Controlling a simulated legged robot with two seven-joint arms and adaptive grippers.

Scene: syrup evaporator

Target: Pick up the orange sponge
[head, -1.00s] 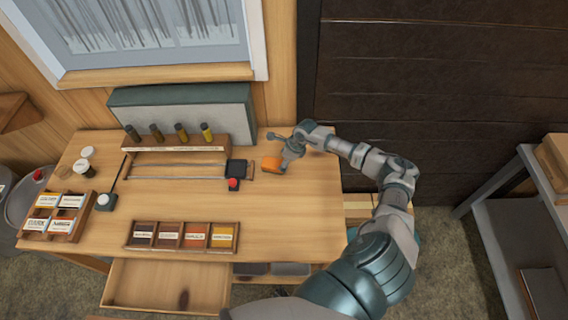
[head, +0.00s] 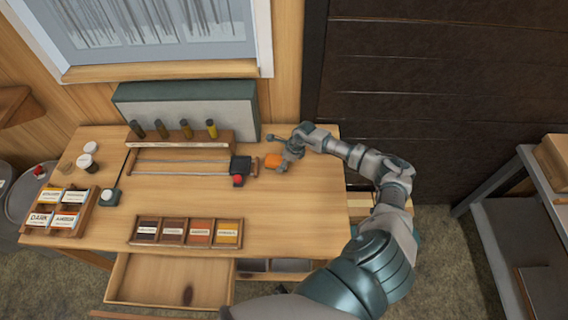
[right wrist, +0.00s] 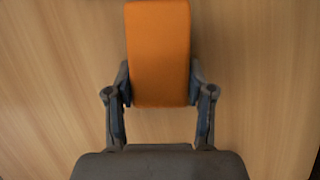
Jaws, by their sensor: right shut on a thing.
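The orange sponge (head: 273,161) is at the back right part of the wooden table, right of the small black device with the red button. My right gripper (head: 284,163) is at the sponge. In the right wrist view the sponge (right wrist: 158,55) stands out between the two fingers of my right gripper (right wrist: 160,90), which are shut on its near end from both sides. Wooden table surface shows behind it; I cannot tell whether the sponge touches the table. My left gripper is not in view.
The wooden table (head: 290,215) has a clear middle. A black device with a red button (head: 238,181) stands left of the sponge. A rack with several bottles (head: 180,140) is behind it, and a tray of labelled cards (head: 187,244) lies in front. An open drawer (head: 170,282) juts out below.

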